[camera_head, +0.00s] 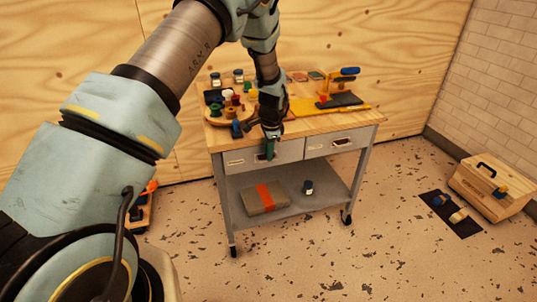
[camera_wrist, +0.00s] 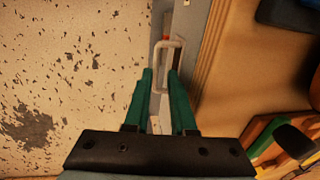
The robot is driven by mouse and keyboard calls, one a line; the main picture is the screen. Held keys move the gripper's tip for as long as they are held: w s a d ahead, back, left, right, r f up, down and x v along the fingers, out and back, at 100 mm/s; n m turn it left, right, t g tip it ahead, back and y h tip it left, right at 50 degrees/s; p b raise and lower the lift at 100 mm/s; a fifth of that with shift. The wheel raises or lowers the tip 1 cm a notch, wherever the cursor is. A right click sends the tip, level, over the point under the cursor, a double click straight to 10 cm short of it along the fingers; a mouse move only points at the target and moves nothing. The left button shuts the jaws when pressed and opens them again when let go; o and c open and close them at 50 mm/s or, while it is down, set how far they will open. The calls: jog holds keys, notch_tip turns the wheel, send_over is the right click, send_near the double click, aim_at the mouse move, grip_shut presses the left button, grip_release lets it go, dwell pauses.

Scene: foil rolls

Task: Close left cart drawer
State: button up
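The left cart drawer (camera_head: 240,160) is a grey front under the wooden top of the cart. I cannot tell whether it stands slightly open. My gripper (camera_head: 269,154) points down in front of it and hides the middle of its front. In the wrist view, the two green fingers of my gripper (camera_wrist: 160,76) are apart with nothing clasped between them. A pale bar handle (camera_wrist: 168,60) on the grey drawer shows just beyond and between the fingertips. I cannot tell whether they touch it.
The right drawer (camera_head: 338,143) looks flush. Spools, jars and tools crowd the cart top (camera_head: 340,121). A box with an orange band (camera_head: 263,198) and a small jar (camera_head: 308,187) sit on the lower shelf. A wooden toolbox (camera_head: 492,188) stands at right. Floor before the cart is clear.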

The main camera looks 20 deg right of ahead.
notch_tip(320, 180, up, 10)
jog(key=s, duration=0.1)
jog(key=shift+s+f+b, duration=0.2)
jog(key=shift+s+b, duration=0.15)
jog(key=shift+b, duration=0.05)
jog(key=shift+a+r, duration=0.1)
jog(key=shift+a, duration=0.05)
jog(key=a+r+n+p, duration=0.2)
jog(key=a+r+n, duration=0.3)
jog(key=a, duration=0.5)
jog(key=a+r+n+p, duration=0.25)
jog(key=a+r, duration=0.35)
jog(key=a, duration=0.4)
jog(key=s+a+r+n+p, duration=0.1)
jog(key=s+a+r+n, duration=0.2)
jog(key=s+a+n, duration=0.2)
jog(key=s+a+r+n+p, duration=0.2)
jog(key=s+a+r+n, duration=0.2)
jog(key=s+a, duration=0.4)
jog(key=a+n, duration=0.1)
jog(key=a, duration=0.3)
jog(key=shift+s+a, duration=0.2)
jog(key=shift+n, duration=0.25)
